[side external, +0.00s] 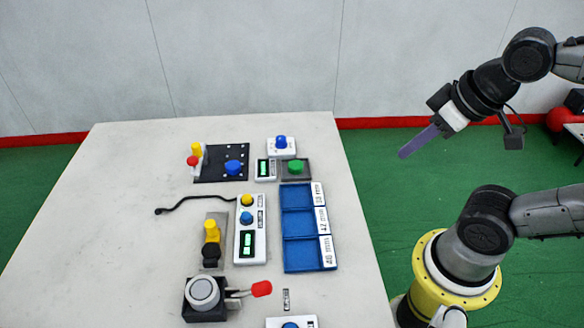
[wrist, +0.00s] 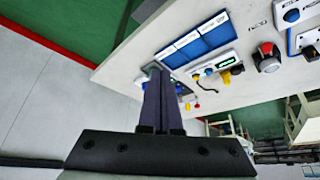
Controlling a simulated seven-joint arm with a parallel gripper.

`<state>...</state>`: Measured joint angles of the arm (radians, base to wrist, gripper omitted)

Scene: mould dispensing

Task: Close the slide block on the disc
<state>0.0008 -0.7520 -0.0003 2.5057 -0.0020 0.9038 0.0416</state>
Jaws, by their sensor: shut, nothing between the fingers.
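A round grey disc-like part (side external: 203,291) sits on a black base at the table's front, with a red-tipped lever (side external: 261,289) pointing right. Behind it is a grey plate carrying a yellow knob (side external: 211,230) and a black part. I cannot tell for sure which part is the slide block, or whether it is open. In the wrist view the red-tipped part (wrist: 267,49) shows at the right, small. My gripper (side external: 404,154) is shut and empty, raised beyond the table's right edge, well away from these parts. Its fingers also show in the wrist view (wrist: 157,72).
A blue three-compartment tray (side external: 284,225) with size labels lies at the table's right side. A white button box (side external: 250,240) with a dark cable stands left of it. A black plate (side external: 208,165) with yellow, red and blue knobs is at the back. The table's left side is clear.

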